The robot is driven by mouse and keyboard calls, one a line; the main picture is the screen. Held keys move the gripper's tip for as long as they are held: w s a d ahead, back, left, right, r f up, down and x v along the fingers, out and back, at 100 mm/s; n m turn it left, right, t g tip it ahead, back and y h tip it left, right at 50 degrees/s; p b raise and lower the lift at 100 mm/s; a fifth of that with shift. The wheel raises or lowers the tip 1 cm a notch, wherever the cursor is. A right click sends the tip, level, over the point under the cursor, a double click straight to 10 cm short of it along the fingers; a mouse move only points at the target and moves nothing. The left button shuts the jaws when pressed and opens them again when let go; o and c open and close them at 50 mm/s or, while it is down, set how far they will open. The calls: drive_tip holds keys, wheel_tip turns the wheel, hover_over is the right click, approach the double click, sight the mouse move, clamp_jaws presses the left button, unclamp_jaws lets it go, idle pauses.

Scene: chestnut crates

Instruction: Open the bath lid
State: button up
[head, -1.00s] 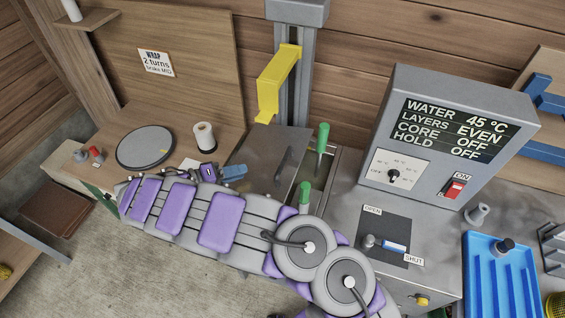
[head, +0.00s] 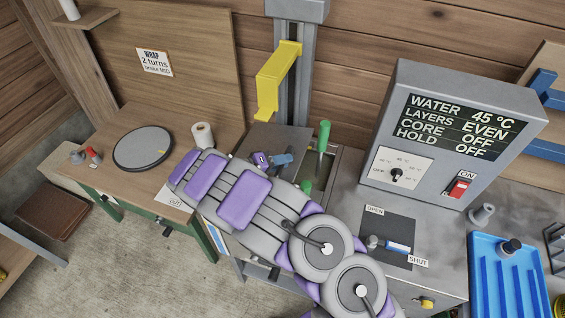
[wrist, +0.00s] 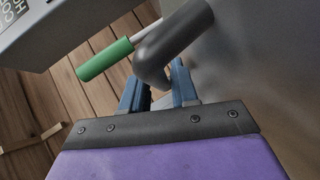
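The bath lid (head: 268,139) is a flat grey plate on the bath below the yellow bracket, and it lies over the left part of the opening. Its dark grey bar handle (wrist: 177,40) shows large in the wrist view; in the head view my gripper hides most of it. My gripper (head: 286,159) has blue fingers and is at the handle. In the wrist view my gripper (wrist: 160,85) has its fingers apart, with the handle's near end between or just beyond the tips. I cannot tell whether they touch it.
Green-handled tools (head: 323,135) stand in the open strip right of the lid. A control box (head: 450,130) stands farther right. A lever with a blue grip (head: 397,247) lies by the SHUT label. A blue tray (head: 480,290) is at the right, a round turntable (head: 143,148) at the left.

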drive_tip(key=shift+w+d+f, duration=0.1)
drive_tip(key=shift+d, duration=0.1)
clamp_jaws()
idle(0.4)
